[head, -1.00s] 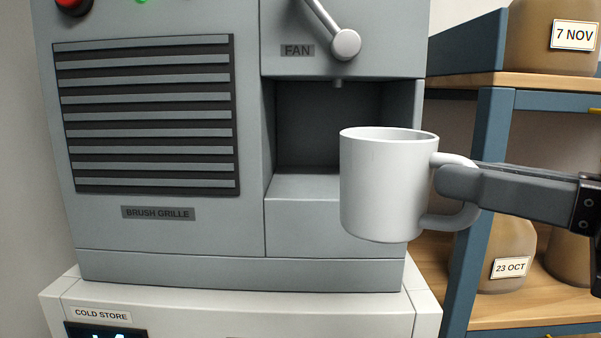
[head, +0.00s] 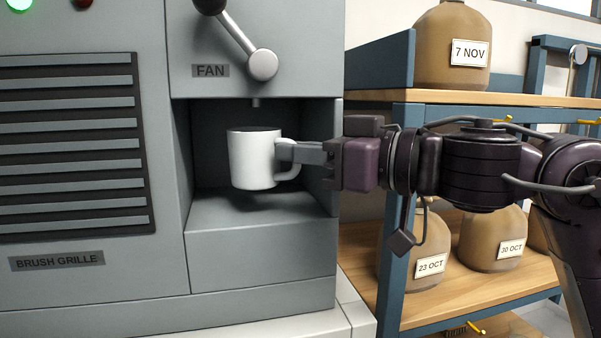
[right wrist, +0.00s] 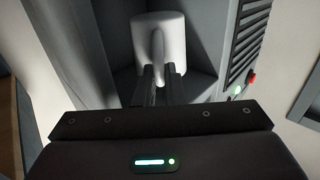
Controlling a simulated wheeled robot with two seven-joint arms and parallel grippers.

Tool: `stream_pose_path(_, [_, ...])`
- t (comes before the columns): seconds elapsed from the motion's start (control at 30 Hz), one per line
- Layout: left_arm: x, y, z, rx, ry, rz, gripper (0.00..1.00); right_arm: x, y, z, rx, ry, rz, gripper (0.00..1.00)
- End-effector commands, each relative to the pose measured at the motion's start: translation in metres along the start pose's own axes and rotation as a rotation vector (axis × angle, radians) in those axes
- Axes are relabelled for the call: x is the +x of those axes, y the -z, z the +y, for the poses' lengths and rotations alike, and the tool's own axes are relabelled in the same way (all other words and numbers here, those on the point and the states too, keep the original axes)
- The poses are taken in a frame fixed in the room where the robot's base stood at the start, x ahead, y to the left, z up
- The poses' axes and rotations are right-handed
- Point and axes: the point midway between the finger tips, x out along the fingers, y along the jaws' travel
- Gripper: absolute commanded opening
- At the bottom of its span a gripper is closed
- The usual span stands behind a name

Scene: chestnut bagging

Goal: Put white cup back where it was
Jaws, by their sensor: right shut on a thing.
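The white cup (head: 252,160) is upright inside the recess of the grey machine (head: 262,222), under a small nozzle (head: 256,102). My right gripper (head: 287,153) is shut on the cup's handle, reaching in from the right. The cup's base appears slightly above the recess floor, though I cannot be sure of the gap. In the right wrist view the cup (right wrist: 160,42) is ahead of the fingers (right wrist: 160,78), with its handle between them. My left gripper is not in view.
The recess walls are close around the cup. A lever (head: 262,64) is above, by the FAN label. A brush grille (head: 72,145) is at left. A blue-framed shelf (head: 400,225) with labelled brown jars (head: 492,240) stands at right, behind my arm.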

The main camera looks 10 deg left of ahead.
Motion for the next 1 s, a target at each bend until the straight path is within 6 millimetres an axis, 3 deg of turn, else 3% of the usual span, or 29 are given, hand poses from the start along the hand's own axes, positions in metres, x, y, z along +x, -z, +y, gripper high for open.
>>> stream_pose_path(0.1, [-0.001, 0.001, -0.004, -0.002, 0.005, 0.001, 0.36, 0.004, -0.002, 0.005, 0.001, 0.000, 0.001, 0.00])
stream_pose_path(0.37, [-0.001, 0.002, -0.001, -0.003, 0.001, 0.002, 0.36, 0.004, -0.034, 0.005, 0.001, -0.001, 0.001, 0.00])
stream_pose_path(0.83, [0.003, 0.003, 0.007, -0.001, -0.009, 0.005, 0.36, 0.004, -0.041, 0.004, -0.001, -0.001, 0.001, 0.00])
stream_pose_path(0.87, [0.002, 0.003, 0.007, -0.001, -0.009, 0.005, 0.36, 0.004, -0.040, 0.004, -0.001, -0.001, 0.001, 0.13])
stream_pose_path(0.9, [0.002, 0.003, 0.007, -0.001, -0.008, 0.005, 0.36, 0.004, -0.040, 0.004, -0.001, -0.001, 0.001, 0.18])
stream_pose_path(1.0, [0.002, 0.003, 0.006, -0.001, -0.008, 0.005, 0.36, 0.004, -0.040, 0.004, -0.001, -0.001, 0.001, 0.18])
